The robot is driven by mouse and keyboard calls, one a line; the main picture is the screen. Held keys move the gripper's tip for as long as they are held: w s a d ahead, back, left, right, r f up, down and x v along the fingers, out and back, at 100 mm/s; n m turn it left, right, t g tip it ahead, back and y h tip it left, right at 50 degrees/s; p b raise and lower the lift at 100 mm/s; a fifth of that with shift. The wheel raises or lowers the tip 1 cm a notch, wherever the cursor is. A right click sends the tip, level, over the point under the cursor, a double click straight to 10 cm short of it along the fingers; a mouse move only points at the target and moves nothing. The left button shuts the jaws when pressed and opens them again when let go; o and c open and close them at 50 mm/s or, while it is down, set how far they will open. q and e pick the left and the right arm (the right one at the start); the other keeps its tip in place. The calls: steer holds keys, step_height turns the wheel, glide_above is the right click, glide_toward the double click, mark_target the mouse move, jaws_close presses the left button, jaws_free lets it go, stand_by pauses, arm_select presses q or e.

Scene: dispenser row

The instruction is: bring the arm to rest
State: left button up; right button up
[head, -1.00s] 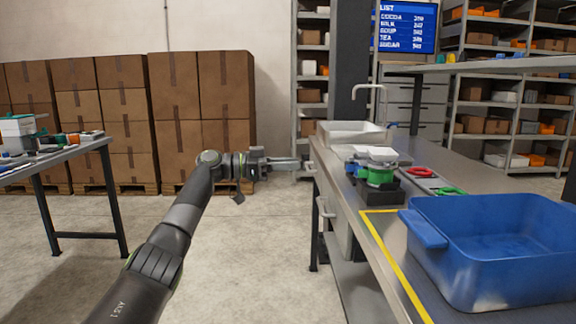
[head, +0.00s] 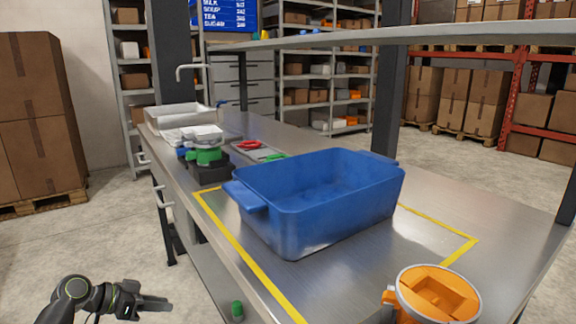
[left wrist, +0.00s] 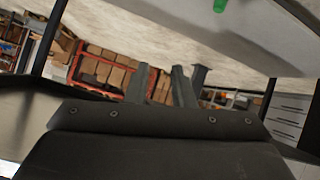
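My left arm enters at the bottom left of the head view. Its gripper (head: 160,304) is over the floor, left of the steel workbench (head: 450,210) and below its top. In the left wrist view the two fingers (left wrist: 160,86) stand apart, with nothing between them. My right gripper is in neither view.
A blue bin (head: 315,205) stands on the bench by a yellow outline. An orange object (head: 437,293) with a grey rim is at the near right. A black holder with green parts (head: 207,160) and a sink (head: 178,117) lie farther back.

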arm_select(q)
steer(key=s+d+f+n+g+y, duration=0.1)
steer(key=s+d+f+n+y, duration=0.15)
steer(key=s+f, duration=0.75)
steer(key=s+d+f+n+g+y, duration=0.1)
steer(key=s+d+f, duration=0.3)
steer(key=s+f, duration=0.55)
steer(key=s+f+n+g+y, duration=0.1)
steer(key=s+n+y, duration=0.45)
steer(key=s, duration=1.65)
steer(key=s+a+f+g+p, duration=0.1)
steer(key=s+a+f+p, duration=0.25)
steer(key=f+p, duration=0.7)
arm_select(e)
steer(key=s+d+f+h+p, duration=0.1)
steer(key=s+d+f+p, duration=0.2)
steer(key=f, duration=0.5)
arm_select(q)
steer(key=s+a+r+g+y+p, duration=0.1)
steer(key=s+a+r+p, duration=0.1)
steer(key=s+p, duration=0.7)
steer(key=shift+s+m, duration=0.35)
steer(key=shift+m, duration=0.05)
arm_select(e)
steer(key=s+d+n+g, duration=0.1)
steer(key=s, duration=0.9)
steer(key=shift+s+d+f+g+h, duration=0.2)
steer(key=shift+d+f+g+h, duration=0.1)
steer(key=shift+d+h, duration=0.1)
